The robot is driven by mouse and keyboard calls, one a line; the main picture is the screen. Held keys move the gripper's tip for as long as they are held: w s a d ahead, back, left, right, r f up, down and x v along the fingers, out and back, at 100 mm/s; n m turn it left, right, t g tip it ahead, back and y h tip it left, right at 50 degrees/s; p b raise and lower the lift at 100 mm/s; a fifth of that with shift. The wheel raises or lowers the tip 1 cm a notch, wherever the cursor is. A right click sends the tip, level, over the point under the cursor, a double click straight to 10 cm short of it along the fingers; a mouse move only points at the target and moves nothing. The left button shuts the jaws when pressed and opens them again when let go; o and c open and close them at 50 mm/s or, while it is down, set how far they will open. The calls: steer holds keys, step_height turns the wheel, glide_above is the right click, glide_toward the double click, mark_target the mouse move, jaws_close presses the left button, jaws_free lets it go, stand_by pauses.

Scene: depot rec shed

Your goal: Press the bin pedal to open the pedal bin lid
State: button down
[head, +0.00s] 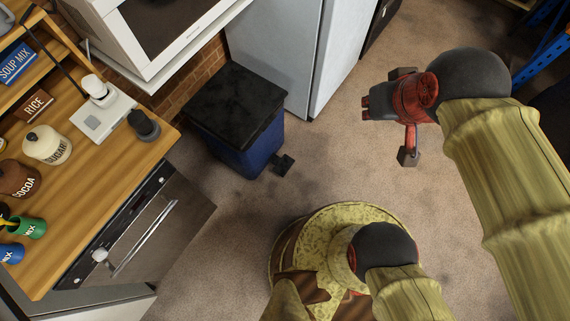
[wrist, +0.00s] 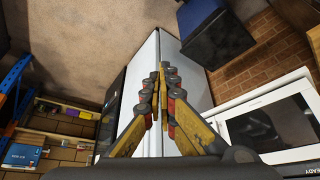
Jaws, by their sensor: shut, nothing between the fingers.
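The pedal bin (head: 237,112) has a blue body and a black lid, and the lid is down. It stands on the floor against the brick wall, left of the fridge. Its black pedal (head: 284,163) sticks out low at the front right side of the bin. In the head view my gripper (head: 366,107) is in the air to the right of the bin, apart from it and from the pedal. In the wrist view my gripper (wrist: 162,72) has its fingers together with nothing between them. The bin also shows there at the upper right (wrist: 215,35).
A white fridge (head: 290,50) stands beside the bin. A wooden counter (head: 100,165) with jars and an oven front (head: 150,225) lie to the left. A white microwave (head: 160,35) sits above. Blue shelving (head: 545,60) is at the far right. The carpet before the bin is clear.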

steer(key=w+a+f+n+g+b, duration=0.15)
steer(key=w+f, duration=0.25)
steer(key=w, duration=0.6)
steer(key=w+a+f+n+g+b, duration=0.1)
steer(key=w+a+f, duration=0.1)
steer(key=w+f, duration=0.5)
steer(key=w+a+f+n+g+b, duration=0.1)
steer(key=w+a+f, duration=0.1)
steer(key=w+f, duration=0.5)
steer(key=w+a+f+g, duration=0.1)
steer(key=w+a+f, duration=0.25)
steer(key=f, duration=0.75)
steer(key=w+a+f+n+g+b, duration=0.1)
steer(key=w+f, duration=0.4)
steer(key=f, duration=0.4)
steer(key=s+a+f+n+g+h+b, duration=0.1)
steer(key=s+f, duration=0.2)
steer(key=f, duration=1.3)
steer(key=s+a+f+n+g, duration=0.1)
steer(key=s+a+f, duration=0.15)
steer(key=f, duration=1.35)
steer(key=s+a+f+n+g+h+b, duration=0.1)
steer(key=s+f, duration=0.2)
steer(key=f, duration=1.3)
steer(key=w+a+f+n+t+y, duration=0.1)
steer(key=w+a+f+n+t, duration=0.1)
steer(key=w+f, duration=0.2)
steer(key=shift+w+f, duration=0.25)
steer(key=shift+f, duration=1.3)
